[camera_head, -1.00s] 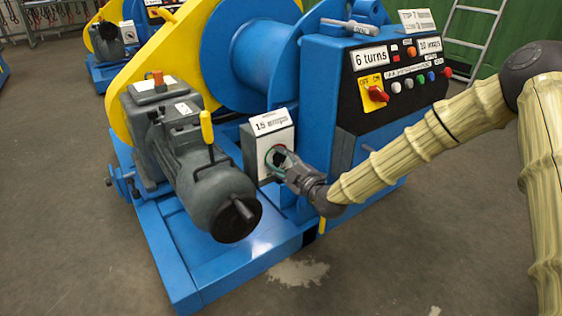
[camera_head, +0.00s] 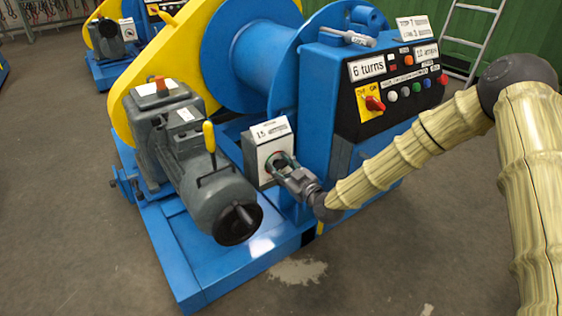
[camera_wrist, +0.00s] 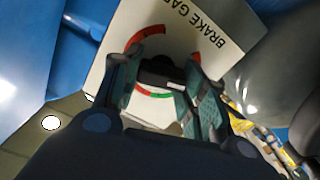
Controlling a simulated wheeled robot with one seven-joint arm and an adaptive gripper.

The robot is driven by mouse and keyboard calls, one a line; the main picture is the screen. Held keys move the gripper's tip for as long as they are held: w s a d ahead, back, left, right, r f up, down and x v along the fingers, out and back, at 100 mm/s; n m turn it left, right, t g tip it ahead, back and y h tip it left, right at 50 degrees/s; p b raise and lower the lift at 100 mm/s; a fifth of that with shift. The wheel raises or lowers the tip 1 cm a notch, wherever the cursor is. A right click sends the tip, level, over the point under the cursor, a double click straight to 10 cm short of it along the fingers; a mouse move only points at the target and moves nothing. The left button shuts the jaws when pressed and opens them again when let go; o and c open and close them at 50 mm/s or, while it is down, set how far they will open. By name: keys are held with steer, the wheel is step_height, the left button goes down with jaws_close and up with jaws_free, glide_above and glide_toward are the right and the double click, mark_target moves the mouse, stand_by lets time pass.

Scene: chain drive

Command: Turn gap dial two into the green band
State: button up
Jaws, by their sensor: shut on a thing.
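A white-faced box on the blue machine carries the gap dial. It shows in the head view (camera_head: 272,148) and the wrist view (camera_wrist: 125,35), where its lettering reads "BRAKE GA" before it is cut off. My gripper (camera_head: 282,163) reaches it from the right. In the wrist view my gripper (camera_wrist: 163,80) is shut on the dark dial knob (camera_wrist: 160,70), one finger on either side. Red arcs (camera_wrist: 147,36) show around the knob, and a green band (camera_wrist: 159,95) shows below it between the fingers. The knob's pointer is hidden or too small to read.
A grey motor (camera_head: 210,180) with a yellow lever (camera_head: 209,137) stands just left of the box. A control panel with a red switch (camera_head: 374,103) and buttons is above my arm. The floor (camera_head: 400,260) in front is clear.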

steer(key=m+p, duration=0.2)
steer(key=m, duration=0.3)
steer(key=shift+w+d+p, duration=0.1)
steer(key=shift+d+p, duration=0.05)
steer(key=shift+p, duration=0.25)
steer(key=shift+f+m+p, duration=0.1)
steer(key=shift+m+p, duration=0.5)
steer(key=shift+m, duration=1.6)
steer(key=o, duration=1)
steer(key=shift+d, duration=0.1)
steer(key=shift+o, duration=0.2)
steer(key=v, duration=1.2)
